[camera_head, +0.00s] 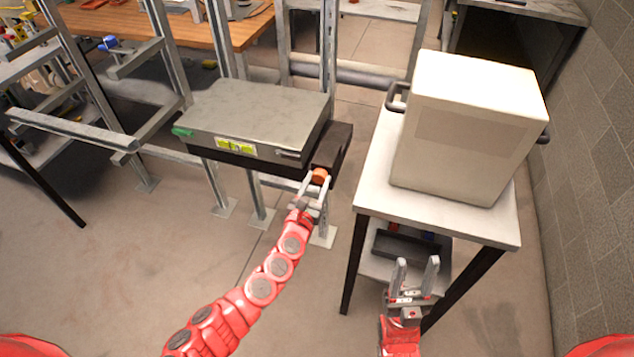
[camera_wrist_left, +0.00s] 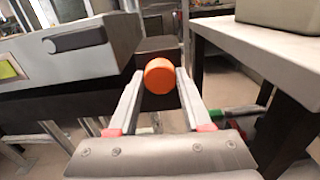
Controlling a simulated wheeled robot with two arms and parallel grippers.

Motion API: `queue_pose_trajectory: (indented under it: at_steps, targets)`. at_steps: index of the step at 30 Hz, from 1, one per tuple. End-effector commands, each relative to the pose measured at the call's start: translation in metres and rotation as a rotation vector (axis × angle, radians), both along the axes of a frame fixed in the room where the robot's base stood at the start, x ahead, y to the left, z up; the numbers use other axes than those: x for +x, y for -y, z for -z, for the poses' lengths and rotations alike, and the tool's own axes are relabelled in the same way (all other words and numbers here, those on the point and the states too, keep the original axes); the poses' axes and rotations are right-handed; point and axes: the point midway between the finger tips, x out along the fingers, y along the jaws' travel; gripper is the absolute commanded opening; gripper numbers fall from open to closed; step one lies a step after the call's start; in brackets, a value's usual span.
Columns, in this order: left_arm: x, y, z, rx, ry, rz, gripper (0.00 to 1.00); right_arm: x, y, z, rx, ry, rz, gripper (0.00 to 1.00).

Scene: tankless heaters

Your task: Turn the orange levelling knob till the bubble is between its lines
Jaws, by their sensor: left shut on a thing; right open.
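The orange levelling knob (camera_head: 320,176) sits on the dark block at the front right corner of the grey heater platform (camera_head: 260,112). My left gripper (camera_head: 314,186) is shut on the knob, one finger on each side. In the left wrist view the orange knob (camera_wrist_left: 160,76) sits between the two fingertips (camera_wrist_left: 160,84). A yellow-green level vial (camera_head: 236,146) is on the platform's front face; its bubble and lines are too small to read. My right gripper (camera_head: 414,274) is open and empty, in front of the white-topped table.
A cream box (camera_head: 467,130) with dark handles stands on the white-topped table (camera_head: 372,190) at the right. A dark tray (camera_head: 392,246) is on its lower shelf. Metal frame posts (camera_head: 224,190) stand behind and below the platform. A block wall (camera_head: 595,150) bounds the right side.

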Motion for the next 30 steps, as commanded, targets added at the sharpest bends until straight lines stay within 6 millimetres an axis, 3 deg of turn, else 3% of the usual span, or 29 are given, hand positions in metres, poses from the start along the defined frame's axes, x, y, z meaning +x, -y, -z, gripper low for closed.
queue_pose_trajectory:
  at_steps: [30]
  targets:
    - [0.001,-0.002,0.002,-0.870,-0.283,-0.002,0.00,0.000,0.000,0.035,0.000,0.000,0.000,0.50]
